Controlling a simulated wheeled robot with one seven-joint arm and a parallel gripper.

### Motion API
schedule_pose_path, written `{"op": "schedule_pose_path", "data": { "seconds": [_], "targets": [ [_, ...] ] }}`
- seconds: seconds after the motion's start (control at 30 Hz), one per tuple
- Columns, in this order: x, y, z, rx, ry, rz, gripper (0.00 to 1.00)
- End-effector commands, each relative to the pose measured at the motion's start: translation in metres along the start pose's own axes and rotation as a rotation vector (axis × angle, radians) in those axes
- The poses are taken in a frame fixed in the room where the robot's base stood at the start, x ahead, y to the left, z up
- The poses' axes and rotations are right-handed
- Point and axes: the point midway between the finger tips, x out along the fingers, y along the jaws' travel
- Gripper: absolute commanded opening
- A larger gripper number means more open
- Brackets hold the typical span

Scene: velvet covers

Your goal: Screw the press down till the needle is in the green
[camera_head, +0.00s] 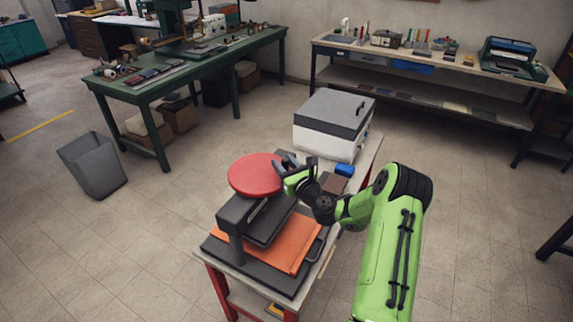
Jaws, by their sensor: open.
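The press (237,243) stands on a small table with red legs. Its red round wheel (255,173) sits on top, above a dark frame and a dark upper plate (262,225). An orange sheet or cover (283,249) lies under that plate on a dark base. My gripper (284,163) is at the right edge of the red wheel, with its dark fingers open. I cannot tell whether a finger touches the rim. No gauge, needle or green zone can be made out in this view.
A white box with a grey lid (325,135) stands behind the press, with a small blue item (344,169) beside it. A grey bin (93,165) stands on the floor at left. Green and wooden workbenches line the back. Open floor surrounds the table.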

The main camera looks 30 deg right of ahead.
Motion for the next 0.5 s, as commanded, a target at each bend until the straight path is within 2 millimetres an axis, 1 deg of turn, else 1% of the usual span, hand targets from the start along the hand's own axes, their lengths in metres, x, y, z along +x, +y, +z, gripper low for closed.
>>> {"op": "schedule_pose_path", "data": {
  "seconds": [0.07,0.33,0.43,0.5],
  "targets": [
    [0.000,0.000,0.000,0.000,-0.001,0.000,0.49],
    [-0.002,-0.002,0.000,-0.003,0.000,-0.005,0.49],
    [-0.013,-0.003,-0.002,-0.001,0.002,-0.007,0.49],
    [-0.028,-0.003,-0.003,0.001,0.003,-0.009,0.49]
  ]
}}
